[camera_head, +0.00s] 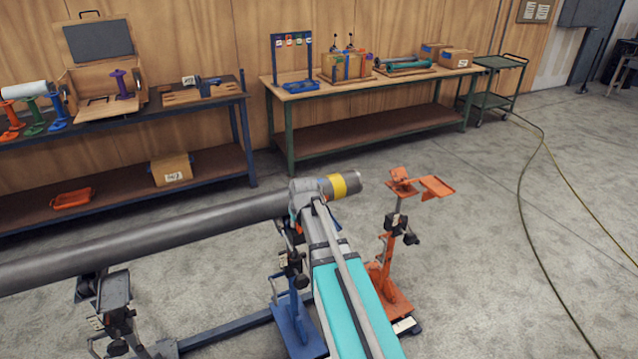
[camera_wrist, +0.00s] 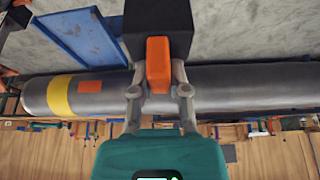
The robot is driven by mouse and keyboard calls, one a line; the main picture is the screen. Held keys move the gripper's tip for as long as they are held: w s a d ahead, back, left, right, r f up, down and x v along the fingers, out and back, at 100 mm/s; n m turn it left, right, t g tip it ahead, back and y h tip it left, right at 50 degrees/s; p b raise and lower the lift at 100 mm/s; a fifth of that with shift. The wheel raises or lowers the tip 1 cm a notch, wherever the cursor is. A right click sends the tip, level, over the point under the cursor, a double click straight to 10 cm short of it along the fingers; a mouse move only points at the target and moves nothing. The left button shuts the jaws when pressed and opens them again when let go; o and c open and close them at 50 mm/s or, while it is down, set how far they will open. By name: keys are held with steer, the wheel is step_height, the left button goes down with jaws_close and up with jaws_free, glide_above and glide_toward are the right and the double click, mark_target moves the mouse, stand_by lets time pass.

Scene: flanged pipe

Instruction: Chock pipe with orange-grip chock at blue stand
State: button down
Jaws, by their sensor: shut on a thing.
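The grey pipe (camera_head: 150,232) runs across the head view from the left edge to a yellow-banded end near the middle. The blue stand (camera_head: 298,328) is under the pipe near that end, partly hidden by my arm. In the wrist view the pipe (camera_wrist: 245,82) lies across the picture behind my fingers. My gripper (camera_wrist: 158,90) is shut on the orange grip (camera_wrist: 158,62) of a chock with a black block (camera_wrist: 158,22). The chock is close to the pipe; I cannot tell whether they touch. In the head view my gripper hides the chock.
An orange stand (camera_head: 396,285) with a flat tray on top is just right of the pipe's end. A dark stand (camera_head: 113,305) is under the pipe at left. Two benches (camera_head: 290,97) line the wall. A hose (camera_head: 525,210) lies on open floor at right.

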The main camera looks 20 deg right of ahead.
steer(key=shift+w+a, duration=0.1)
steer(key=shift+a, duration=0.1)
steer(key=shift+w+r, duration=0.1)
steer(key=w+d+r+p, duration=0.3)
steer(key=d, duration=0.3)
steer(key=w+d+r+p, duration=0.3)
steer(key=d, duration=0.3)
steer(key=shift+w+d+n, duration=0.2)
steer(key=shift+n, duration=0.1)
steer(key=shift+f, duration=0.15)
steer(key=shift+f+b, duration=4.05)
steer(key=shift+b, duration=0.05)
steer(key=shift+w+f, duration=0.1)
steer(key=shift+w, duration=1.25)
